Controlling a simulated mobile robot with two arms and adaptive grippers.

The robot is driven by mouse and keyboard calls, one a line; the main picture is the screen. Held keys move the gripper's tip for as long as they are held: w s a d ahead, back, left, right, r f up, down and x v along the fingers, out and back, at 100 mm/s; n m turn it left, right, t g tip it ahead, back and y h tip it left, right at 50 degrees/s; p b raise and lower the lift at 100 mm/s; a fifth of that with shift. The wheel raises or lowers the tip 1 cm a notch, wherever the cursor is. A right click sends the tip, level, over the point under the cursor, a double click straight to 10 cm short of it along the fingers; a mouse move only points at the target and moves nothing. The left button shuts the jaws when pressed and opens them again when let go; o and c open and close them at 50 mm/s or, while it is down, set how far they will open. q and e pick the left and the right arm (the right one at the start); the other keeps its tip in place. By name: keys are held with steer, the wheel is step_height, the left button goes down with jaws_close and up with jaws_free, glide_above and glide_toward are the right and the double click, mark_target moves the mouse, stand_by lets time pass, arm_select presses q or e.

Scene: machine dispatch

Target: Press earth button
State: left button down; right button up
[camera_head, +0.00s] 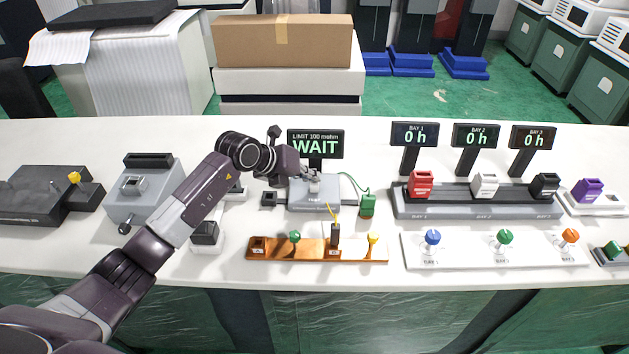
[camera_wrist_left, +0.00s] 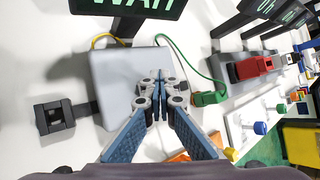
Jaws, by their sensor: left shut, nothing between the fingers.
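A grey box (camera_head: 318,205) stands mid-table in front of a display (camera_head: 315,143) reading "LIMIT 100 mohm" and "WAIT". My left gripper (camera_head: 314,184) is shut and empty, its fingertips over this box. No button labelled earth can be read; anything under the fingertips is hidden. A green block (camera_head: 367,205) on a green wire stands right of the box. My right gripper is not in view.
A brown board (camera_head: 272,254) with green, black and yellow parts lies in front. A small black block (camera_head: 268,200) is left of the box. To the right stand a bay rack (camera_head: 480,208) and a white panel (camera_head: 465,255) with blue, green and orange knobs.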

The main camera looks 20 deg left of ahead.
mark_target(312, 184)
arm_select(q)
steer(key=shift+r+p, duration=0.8)
steer(key=shift+r, duration=0.15)
steer(key=shift+r, duration=0.1)
step_height(312, 184, up, 5)
steer(key=p, duration=0.4)
stand_by(0.5)
